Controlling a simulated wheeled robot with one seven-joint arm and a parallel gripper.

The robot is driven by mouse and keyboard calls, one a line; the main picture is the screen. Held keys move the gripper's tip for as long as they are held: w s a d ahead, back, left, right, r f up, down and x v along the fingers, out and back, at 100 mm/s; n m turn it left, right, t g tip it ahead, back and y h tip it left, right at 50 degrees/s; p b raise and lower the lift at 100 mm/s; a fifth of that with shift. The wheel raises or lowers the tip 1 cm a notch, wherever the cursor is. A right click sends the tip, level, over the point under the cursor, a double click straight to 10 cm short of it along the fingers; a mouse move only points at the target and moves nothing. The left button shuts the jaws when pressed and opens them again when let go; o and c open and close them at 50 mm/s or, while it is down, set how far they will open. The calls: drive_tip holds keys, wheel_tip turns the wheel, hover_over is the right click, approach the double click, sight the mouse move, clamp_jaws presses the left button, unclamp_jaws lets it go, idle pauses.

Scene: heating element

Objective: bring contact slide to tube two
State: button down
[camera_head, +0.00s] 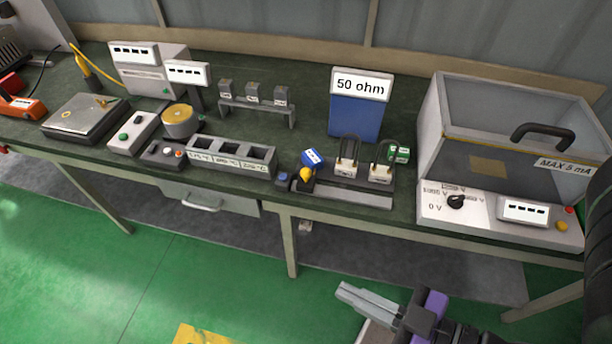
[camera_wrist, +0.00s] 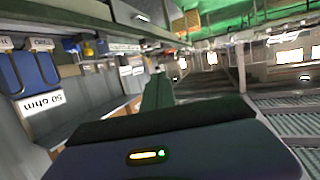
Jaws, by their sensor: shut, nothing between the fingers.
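A yellow-knobbed slide (camera_head: 305,174), which looks like the contact slide, sits at the left end of a grey rail (camera_head: 350,196) near the bench's front edge. Two looped tubes on pale bases stand behind the rail: a left one (camera_head: 346,167) and a right one (camera_head: 381,172). A blue tag (camera_head: 312,157) is by the left tube and a green tag (camera_head: 399,154) by the right one. Which is tube two is not readable. My gripper (camera_head: 342,290) is shut and empty, low in front of the bench, well apart from the slide.
A blue block marked 50 ohm (camera_head: 356,112) stands behind the tubes; its sign shows upside down in the wrist view (camera_wrist: 42,104). A clear-sided case with a handle (camera_head: 515,130) stands right of the rail. A slotted grey block (camera_head: 232,157) is left. Floor before the bench is open.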

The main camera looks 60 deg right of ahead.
idle(0.3)
drive_tip(key=c, duration=1.9)
unclamp_jaws()
drive_tip(key=shift+c, duration=0.2)
drive_tip(key=o, duration=0.7)
drive_tip(key=d+f, duration=0.1)
drive_tip(key=w+d+f+b, duration=0.1)
drive_tip(key=f, duration=0.1)
drive_tip(key=shift+d+n, duration=0.1)
drive_tip(key=shift+n, duration=0.2)
drive_tip(key=shift+o, duration=0.4)
drive_tip(key=w+d+f+n+t+b, duration=0.1)
drive_tip(key=w+d+f, duration=0.3)
drive_tip(key=d, duration=0.3)
drive_tip(key=shift+w+f+y+b, duration=0.3)
drive_tip(key=shift+w+f+b, duration=0.1)
drive_tip(key=shift+f, duration=0.4)
drive_tip(key=m+t+h+b, duration=0.1)
drive_tip(key=m+t+b, duration=0.1)
drive_tip(key=b, duration=0.1)
approach(310, 174)
drive_tip(key=w, duration=0.6)
drive_tip(key=shift+w, duration=0.25)
drive_tip(key=shift+w+d+r+h, duration=0.1)
drive_tip(key=shift+w+h, duration=0.2)
drive_tip(key=shift+w, duration=0.35)
drive_tip(key=w+p, duration=0.1)
drive_tip(key=w, duration=0.5)
drive_tip(key=shift+w+d, duration=0.15)
drive_tip(key=shift+w, duration=0.15)
